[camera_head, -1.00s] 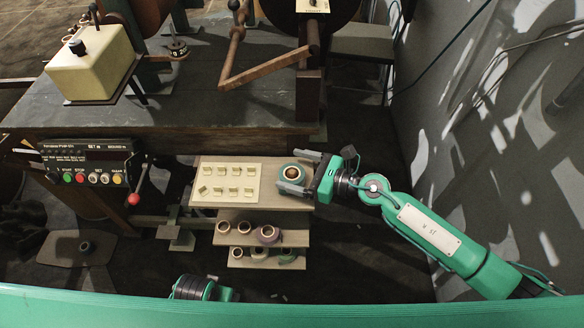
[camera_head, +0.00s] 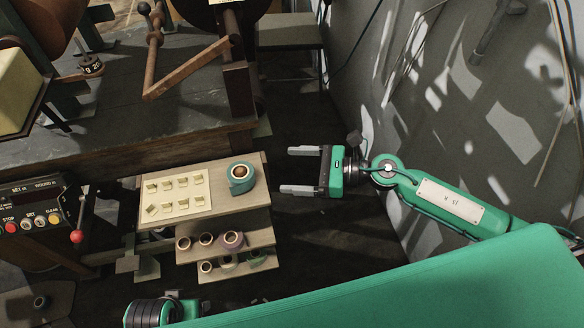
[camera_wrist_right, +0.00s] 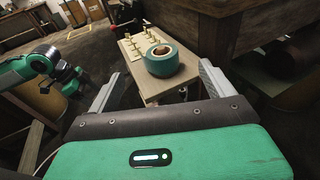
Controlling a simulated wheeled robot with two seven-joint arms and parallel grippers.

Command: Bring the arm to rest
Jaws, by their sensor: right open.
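My right gripper (camera_head: 290,170) is open and empty, its two fingers spread and pointing left, just off the right end of the small stand's top board (camera_head: 225,211). A teal tape roll (camera_head: 240,178) with a brown core sits on that board, a short gap beyond the fingertips. In the right wrist view the tape roll (camera_wrist_right: 162,62) stands ahead between the two fingers and clear of them. Part of my left arm (camera_head: 160,312) shows at the bottom left, and my left gripper (camera_wrist_right: 72,80) shows small and dark in the right wrist view; its jaws cannot be made out.
A cream tray (camera_head: 175,194) with several small pieces lies on the top board. Lower shelves (camera_head: 225,262) hold several rolls. A workbench (camera_head: 110,130) with a crank and a control panel (camera_head: 35,205) is at left. A grey wall stands at right; dark floor lies between.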

